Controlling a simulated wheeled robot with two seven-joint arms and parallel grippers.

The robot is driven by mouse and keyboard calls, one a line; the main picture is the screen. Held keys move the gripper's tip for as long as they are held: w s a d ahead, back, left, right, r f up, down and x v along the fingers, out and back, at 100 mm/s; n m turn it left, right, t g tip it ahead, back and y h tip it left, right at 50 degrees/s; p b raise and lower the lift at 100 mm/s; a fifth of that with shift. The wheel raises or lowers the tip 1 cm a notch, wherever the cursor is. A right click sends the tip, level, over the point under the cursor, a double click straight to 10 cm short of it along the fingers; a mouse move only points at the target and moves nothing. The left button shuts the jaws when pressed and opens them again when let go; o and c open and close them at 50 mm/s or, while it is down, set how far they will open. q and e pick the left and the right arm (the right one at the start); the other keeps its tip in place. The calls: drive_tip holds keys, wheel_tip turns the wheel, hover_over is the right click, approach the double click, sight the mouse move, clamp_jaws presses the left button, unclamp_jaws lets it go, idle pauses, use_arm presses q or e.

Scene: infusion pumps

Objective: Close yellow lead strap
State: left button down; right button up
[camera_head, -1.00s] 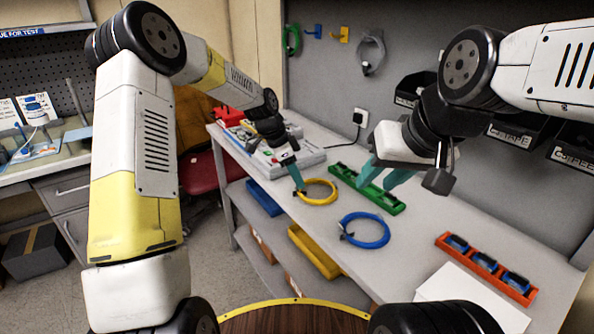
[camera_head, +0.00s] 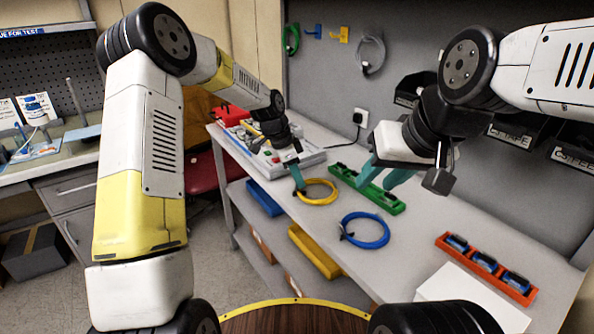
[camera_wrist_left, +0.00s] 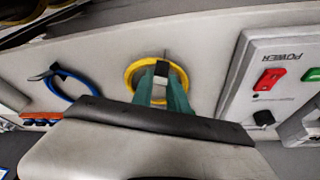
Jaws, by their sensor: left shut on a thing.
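The yellow lead (camera_head: 318,192) lies coiled in a ring on the grey table; it also shows in the left wrist view (camera_wrist_left: 132,82). My left gripper (camera_head: 299,187) reaches down to the near-left side of the ring. In the left wrist view its teal fingers (camera_wrist_left: 162,84) are shut on a small dark strap (camera_wrist_left: 162,66) at the ring's edge. Whether the strap is fastened cannot be told. My right gripper (camera_head: 381,180) hangs above the green rack, with its two teal fingers apart and nothing between them.
A blue coiled lead (camera_head: 365,230) lies right of the yellow one. A power unit (camera_head: 285,155) with switches stands left. Dark bins hang on the wall.

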use_arm(q)
drive_tip(key=d+y, duration=0.1)
drive_tip(key=y, duration=0.2)
drive_tip(key=shift+w+d+f+g, duration=0.15)
drive_tip(key=shift+d+f+g, duration=0.05)
drive_tip(key=shift+d+g, duration=0.15)
drive_tip(key=shift+w+d+f+g+y, duration=0.1)
drive_tip(key=shift+d+f+g+y, duration=0.1)
drive_tip(key=shift+y, duration=0.65)
drive_tip(key=shift+w+d+f+g+y, duration=0.1)
drive_tip(key=shift+d+f+y, duration=0.1)
drive_tip(key=shift+y, duration=0.65)
drive_tip(key=c, duration=1.3)
unclamp_jaws()
drive_tip(key=shift+d+r, duration=0.1)
drive_tip(key=shift+r, duration=0.05)
drive_tip(key=v, duration=0.7)
drive_tip(key=shift+r, duration=0.3)
